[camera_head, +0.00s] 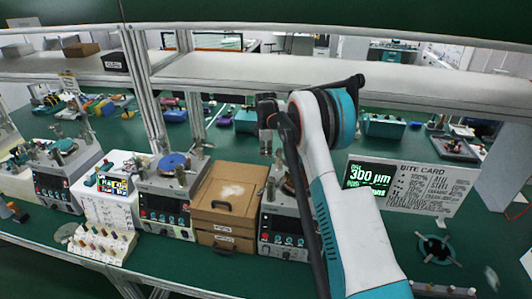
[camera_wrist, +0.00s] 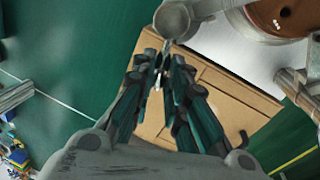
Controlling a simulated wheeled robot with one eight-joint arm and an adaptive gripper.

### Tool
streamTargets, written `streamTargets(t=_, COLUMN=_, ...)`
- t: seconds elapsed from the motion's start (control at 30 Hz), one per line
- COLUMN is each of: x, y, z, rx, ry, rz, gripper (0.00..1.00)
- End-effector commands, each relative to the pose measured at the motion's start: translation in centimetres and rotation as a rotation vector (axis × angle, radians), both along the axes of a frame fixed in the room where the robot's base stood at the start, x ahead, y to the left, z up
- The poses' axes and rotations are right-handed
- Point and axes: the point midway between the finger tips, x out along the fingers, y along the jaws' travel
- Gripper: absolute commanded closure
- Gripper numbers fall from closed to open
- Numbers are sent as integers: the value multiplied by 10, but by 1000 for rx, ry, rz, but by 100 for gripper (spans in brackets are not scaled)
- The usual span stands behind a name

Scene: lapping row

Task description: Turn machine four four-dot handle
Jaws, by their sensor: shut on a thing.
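The lapping machine (camera_head: 283,225) nearest my arm stands right of the cardboard boxes, partly hidden by my arm. Its brown disc (camera_wrist: 285,14) shows at the top right of the wrist view, with a few white dots on it. A grey round-ended metal part (camera_wrist: 172,20) of the machine reaches down between my fingertips and looks like the handle. My gripper (camera_wrist: 160,78) is shut on its slim lower end. In the head view my gripper (camera_head: 267,143) is above the machine's left part. The handle's own dots and the machine's number cannot be read.
Cardboard boxes (camera_head: 227,200) stand close on the left, below my gripper. Two more machines, one with a blue disc (camera_head: 172,162), stand further left. A display and sign (camera_head: 410,185) stand right of my arm. A shelf (camera_head: 240,75) spans above the green bench.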

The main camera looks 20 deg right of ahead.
Motion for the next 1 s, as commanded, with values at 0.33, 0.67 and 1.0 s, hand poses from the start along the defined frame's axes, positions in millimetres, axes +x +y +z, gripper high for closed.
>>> streamTargets(t=0.33, x=-18, y=2, z=-2, rx=0, ry=-2, rz=320, gripper=100)
streamTargets(t=0.67, x=-34, y=0, z=-1, rx=1, ry=-1, rz=606, gripper=100)
streamTargets(t=1.0, x=-43, y=-5, z=0, rx=0, ry=-1, rz=787, gripper=100)
